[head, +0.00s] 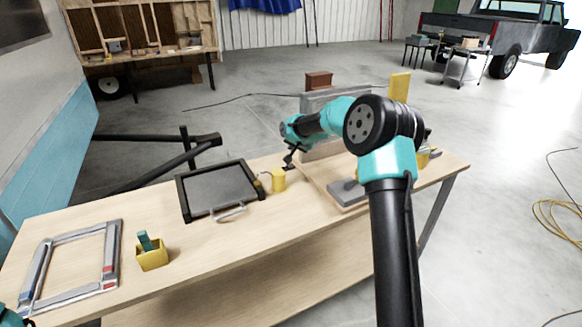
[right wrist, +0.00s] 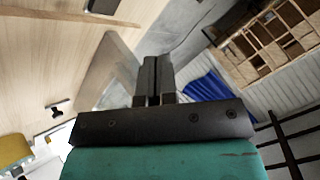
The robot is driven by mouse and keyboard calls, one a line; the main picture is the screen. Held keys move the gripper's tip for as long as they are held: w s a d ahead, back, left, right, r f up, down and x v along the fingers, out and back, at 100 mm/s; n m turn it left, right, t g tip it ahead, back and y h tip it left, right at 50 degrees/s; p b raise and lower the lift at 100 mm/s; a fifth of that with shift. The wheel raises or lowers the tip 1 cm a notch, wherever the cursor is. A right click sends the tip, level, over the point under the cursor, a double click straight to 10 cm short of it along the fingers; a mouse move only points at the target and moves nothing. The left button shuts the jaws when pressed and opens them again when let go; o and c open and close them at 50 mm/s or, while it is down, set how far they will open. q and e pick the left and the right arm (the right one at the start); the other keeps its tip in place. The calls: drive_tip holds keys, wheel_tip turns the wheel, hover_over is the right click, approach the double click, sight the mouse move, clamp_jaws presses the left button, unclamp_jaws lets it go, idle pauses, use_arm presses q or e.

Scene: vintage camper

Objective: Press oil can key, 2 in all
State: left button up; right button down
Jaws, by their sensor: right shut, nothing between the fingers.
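A small yellow can (head: 278,180), which looks like the oil can, stands on the wooden workbench just right of the black-framed tray. A thin part sticks out on its left side; I cannot make out a key on it. My right gripper (head: 289,160) is above and slightly behind the can, shut and empty, apart from it. In the right wrist view the shut fingers (right wrist: 153,80) show at the centre. A yellow shape (right wrist: 14,152) is cut off at that view's left edge, perhaps the can. Only a bit of my left arm shows at the head view's lower left corner.
The black-framed tray (head: 220,188) has a metal handle (head: 229,213) lying by its front edge. A yellow box (head: 152,257) with a teal item and a metal frame (head: 70,267) lie to the left. A grey block (head: 347,192) is on a board at right.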

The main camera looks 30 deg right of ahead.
sight(292, 166)
drive_tip(key=shift+f, duration=2.55)
drive_tip(key=shift+f, duration=0.15)
drive_tip(key=shift+f, duration=0.25)
drive_tip(key=shift+f, duration=0.8)
idle(1.3)
drive_tip(key=shift+r, duration=1.1)
drive_tip(key=shift+r, duration=0.2)
drive_tip(key=shift+r, duration=2.35)
